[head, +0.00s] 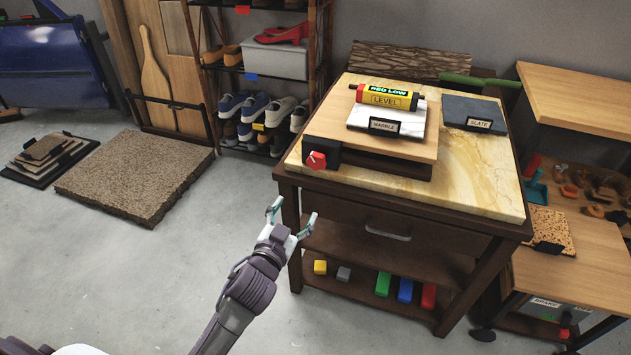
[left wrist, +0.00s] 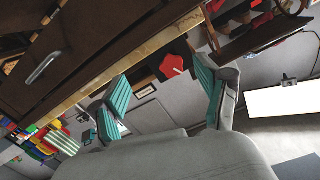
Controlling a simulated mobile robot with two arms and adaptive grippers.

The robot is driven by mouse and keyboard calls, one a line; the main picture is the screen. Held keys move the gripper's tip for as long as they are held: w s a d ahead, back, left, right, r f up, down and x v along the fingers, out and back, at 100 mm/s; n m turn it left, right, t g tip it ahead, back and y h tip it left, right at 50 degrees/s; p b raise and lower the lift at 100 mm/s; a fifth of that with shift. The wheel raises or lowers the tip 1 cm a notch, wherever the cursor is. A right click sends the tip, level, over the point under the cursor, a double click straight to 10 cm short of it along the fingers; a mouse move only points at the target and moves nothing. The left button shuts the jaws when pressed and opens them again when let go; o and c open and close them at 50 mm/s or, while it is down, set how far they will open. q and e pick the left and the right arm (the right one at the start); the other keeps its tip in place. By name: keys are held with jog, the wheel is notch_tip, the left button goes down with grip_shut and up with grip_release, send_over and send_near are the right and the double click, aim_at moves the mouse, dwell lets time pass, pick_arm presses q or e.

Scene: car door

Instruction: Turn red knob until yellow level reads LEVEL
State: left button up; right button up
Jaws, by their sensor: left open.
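The red knob (head: 316,160) sits on a black block at the front left corner of a wooden board (head: 385,148) on the cabinet top. It also shows in the left wrist view (left wrist: 172,66), between my fingers and beyond them. The yellow level (head: 384,98) lies on a white marble slab (head: 418,122) on the board. Its label shows "RED LOW" and "LEVEL". My left gripper (head: 291,212) is open and empty, in front of and below the knob, apart from it. It also shows in the left wrist view (left wrist: 165,95). My right gripper is not in view.
The stone-topped cabinet (head: 480,180) has a drawer handle (head: 388,233) and a lower shelf with colored blocks. A slate slab (head: 473,110) lies right of the marble. A shoe rack (head: 262,70) stands behind on the left.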

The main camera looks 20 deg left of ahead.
aim_at(315, 164)
pick_arm(q)
jog(key=shift+t, duration=0.5)
jog(key=w+r, duration=0.1)
jog(key=w, duration=0.3)
jog(key=w+r+b, duration=0.1)
jog(key=w, duration=0.3)
jog(key=w+r, duration=0.1)
jog(key=w, duration=0.3)
jog(key=shift+d+r, duration=0.3)
jog(key=shift+d, duration=0.05)
jog(key=shift+w, duration=0.85)
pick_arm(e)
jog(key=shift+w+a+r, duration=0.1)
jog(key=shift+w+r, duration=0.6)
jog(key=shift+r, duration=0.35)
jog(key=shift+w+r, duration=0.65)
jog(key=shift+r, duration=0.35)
pick_arm(q)
jog(key=c, duration=1.1)
jog(key=shift+c, duration=0.3)
jog(key=m+p, duration=0.1)
jog(key=m, duration=0.4)
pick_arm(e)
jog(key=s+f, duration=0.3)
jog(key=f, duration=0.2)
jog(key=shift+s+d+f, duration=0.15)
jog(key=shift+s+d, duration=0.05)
